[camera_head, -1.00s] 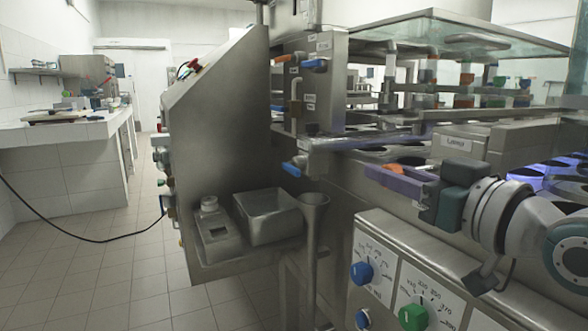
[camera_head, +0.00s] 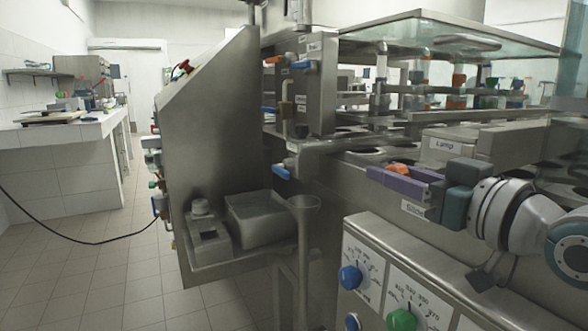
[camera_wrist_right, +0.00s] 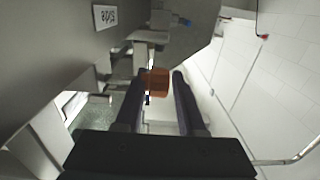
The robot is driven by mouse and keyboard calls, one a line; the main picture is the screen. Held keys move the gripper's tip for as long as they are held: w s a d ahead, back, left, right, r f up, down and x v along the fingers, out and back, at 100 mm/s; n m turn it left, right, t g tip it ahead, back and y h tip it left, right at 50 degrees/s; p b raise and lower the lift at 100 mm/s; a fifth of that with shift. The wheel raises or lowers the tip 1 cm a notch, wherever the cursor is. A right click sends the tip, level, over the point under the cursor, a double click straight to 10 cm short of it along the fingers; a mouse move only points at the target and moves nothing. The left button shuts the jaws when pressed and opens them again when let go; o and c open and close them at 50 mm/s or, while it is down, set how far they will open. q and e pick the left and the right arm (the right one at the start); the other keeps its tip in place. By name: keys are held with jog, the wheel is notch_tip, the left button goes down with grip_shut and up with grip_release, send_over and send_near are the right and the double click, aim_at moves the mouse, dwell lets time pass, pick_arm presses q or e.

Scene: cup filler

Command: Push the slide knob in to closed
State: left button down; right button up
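The slide knob is the orange piece (camera_head: 402,168) just behind the purple fingers of my right gripper (camera_head: 385,178) in the head view. It sits on the front of the steel machine, above a "Slide" label (camera_head: 414,210). In the right wrist view the orange knob (camera_wrist_right: 158,84) shows between the two dark fingertips of my right gripper (camera_wrist_right: 158,76). A gap shows on its right side, and it is closer to the left finger. The fingers are apart and not clamped on it. Whether the left finger touches it cannot be told. My left gripper is not in view.
A "Lamp" label (camera_head: 446,145) is on the block above my right gripper. A dial panel with a blue knob (camera_head: 350,278) and a green knob (camera_head: 401,322) stands below.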

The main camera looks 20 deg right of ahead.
jog(key=shift+o, duration=1.1)
jog(key=s+p, duration=0.1)
jog(key=s, duration=0.9)
jog(key=shift+d, duration=0.4)
